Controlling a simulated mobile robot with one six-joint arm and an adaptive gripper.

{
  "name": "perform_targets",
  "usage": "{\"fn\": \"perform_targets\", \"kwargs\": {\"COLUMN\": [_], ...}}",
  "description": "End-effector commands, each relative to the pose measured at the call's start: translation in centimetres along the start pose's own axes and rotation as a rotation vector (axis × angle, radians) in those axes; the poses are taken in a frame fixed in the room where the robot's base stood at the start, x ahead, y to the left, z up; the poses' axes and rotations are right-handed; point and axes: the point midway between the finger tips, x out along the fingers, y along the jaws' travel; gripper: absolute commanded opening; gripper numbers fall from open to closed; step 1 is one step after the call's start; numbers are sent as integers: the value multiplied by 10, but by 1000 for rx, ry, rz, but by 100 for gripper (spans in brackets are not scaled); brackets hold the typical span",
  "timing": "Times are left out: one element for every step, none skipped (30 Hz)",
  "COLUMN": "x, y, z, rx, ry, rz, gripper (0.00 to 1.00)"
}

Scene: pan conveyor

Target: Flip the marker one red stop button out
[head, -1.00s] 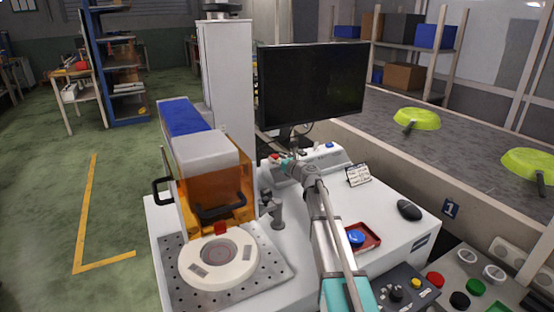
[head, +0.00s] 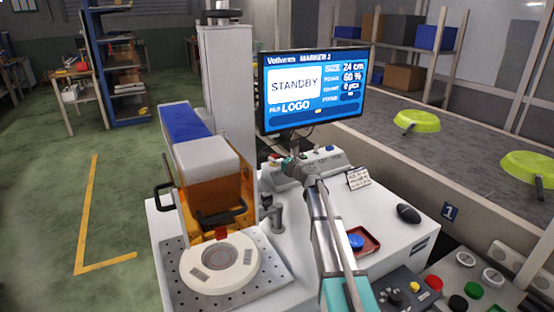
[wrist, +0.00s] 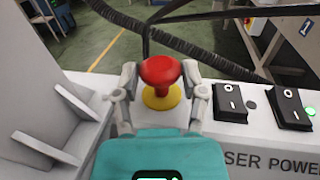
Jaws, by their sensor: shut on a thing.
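The red stop button (wrist: 160,72) is a red mushroom knob on a yellow base, on the white control box. In the wrist view my gripper (wrist: 160,84) has its two fingers on either side of the knob, shut on it. In the head view my gripper (head: 288,163) reaches the control box (head: 318,163) below the monitor, and the arm hides part of the box. The monitor (head: 315,88) is lit and reads "MARKER 1" and "STANDBY".
Two black rocker switches (wrist: 229,102) sit right of the button, with a green light lit by the right one. A marking station with an orange guard (head: 215,185) stands left. A red tray with a blue button (head: 357,242) lies right of my arm. Green pans (head: 418,121) lie on the conveyor.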

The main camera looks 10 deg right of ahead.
Motion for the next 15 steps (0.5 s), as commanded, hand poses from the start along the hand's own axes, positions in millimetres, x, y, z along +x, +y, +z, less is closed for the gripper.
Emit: {"fn": "perform_targets", "kwargs": {"x": [2, 2, 2, 2, 2, 2, 1, 1, 1, 1, 1, 1, 1, 1, 1], "y": [-1, -1, -1, -1, -1, -1, -1, -1, -1, -1, -1, -1, -1, -1, -1], "z": [2, 2, 2, 2, 1, 1, 1, 1, 1, 1, 1, 1, 1, 1, 1], "rx": [5, 5, 5, 5, 4, 4, 4, 4, 3, 3, 3, 3, 3, 3, 3], "ry": [-4, -4, -4, -3, -3, -3, -3, -3, -2, -2, -2, -2, -2, -2, -2], "rz": [-1, -1, -1, -1, -1, -1, -1, -1, -1, -1, -1, -1, -1, -1, -1], "gripper": [59, 64, 72, 77, 83, 90, 90, 90, 90, 90, 90, 90, 90, 90, 90]}}
